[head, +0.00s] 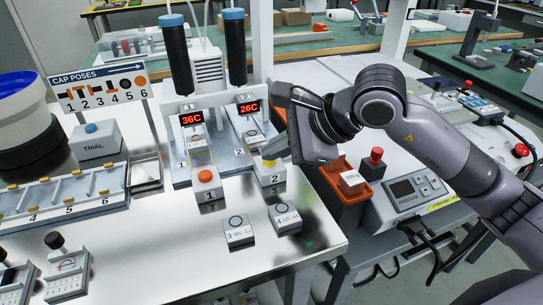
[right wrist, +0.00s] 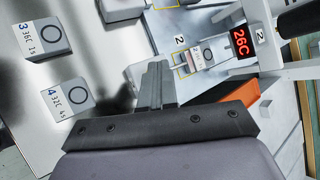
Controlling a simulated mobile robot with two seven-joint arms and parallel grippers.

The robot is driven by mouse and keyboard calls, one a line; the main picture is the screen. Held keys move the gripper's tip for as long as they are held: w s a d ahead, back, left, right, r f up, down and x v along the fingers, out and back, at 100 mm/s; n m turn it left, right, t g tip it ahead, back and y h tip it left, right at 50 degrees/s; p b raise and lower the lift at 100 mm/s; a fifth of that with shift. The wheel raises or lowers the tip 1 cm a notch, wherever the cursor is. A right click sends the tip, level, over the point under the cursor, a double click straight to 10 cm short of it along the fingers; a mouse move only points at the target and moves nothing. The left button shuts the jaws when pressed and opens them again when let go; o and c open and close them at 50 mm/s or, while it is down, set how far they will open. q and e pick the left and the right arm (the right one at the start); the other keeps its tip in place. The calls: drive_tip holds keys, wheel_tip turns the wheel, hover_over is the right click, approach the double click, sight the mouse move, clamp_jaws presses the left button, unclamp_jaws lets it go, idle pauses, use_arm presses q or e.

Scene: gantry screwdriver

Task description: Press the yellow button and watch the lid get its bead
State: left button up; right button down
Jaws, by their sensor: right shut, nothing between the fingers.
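The yellow button (head: 268,163) sits on the small box marked 2 (head: 271,178), in front of the right-hand dispenser (head: 236,50). My right gripper (head: 277,154) is shut and empty, its fingertips right at the button; I cannot tell whether they press it. In the right wrist view the shut fingers (right wrist: 156,82) hide the button. A small block with a dark ring, seemingly the lid (right wrist: 203,57), lies at station 2 below that dispenser. I cannot make out a bead on it. My left gripper is not in view.
The left dispenser (head: 178,52) reads 36C, the right one 26C. An orange button (head: 205,176) is on box 1. Ring-topped blocks 3 (head: 238,231) and 4 (head: 285,218) stand in front. An orange bin (head: 346,211) and a red-knobbed control box (head: 408,197) are at right.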

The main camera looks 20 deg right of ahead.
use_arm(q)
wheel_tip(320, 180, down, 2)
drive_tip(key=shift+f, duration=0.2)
use_arm(e)
drive_tip(key=shift+f, duration=0.25)
use_arm(q)
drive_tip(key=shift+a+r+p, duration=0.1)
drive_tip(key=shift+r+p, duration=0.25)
drive_tip(key=shift+p, duration=0.2)
use_arm(e)
drive_tip(key=shift+w+a+r, duration=0.15)
drive_tip(key=shift+w+r, duration=0.2)
drive_tip(key=shift+r, duration=0.35)
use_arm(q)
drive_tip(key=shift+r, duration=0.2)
use_arm(e)
drive_tip(key=shift+r, duration=0.1)
drive_tip(key=shift+r+p, duration=0.5)
drive_tip(key=shift+r, duration=0.05)
wheel_tip(320, 180, up, 3)
drive_tip(key=shift+w+a+f+p, duration=0.1)
drive_tip(key=shift+f+p, duration=0.05)
drive_tip(key=shift+p, duration=0.75)
drive_tip(key=shift+r+p, duration=0.4)
drive_tip(key=shift+r, duration=0.3)
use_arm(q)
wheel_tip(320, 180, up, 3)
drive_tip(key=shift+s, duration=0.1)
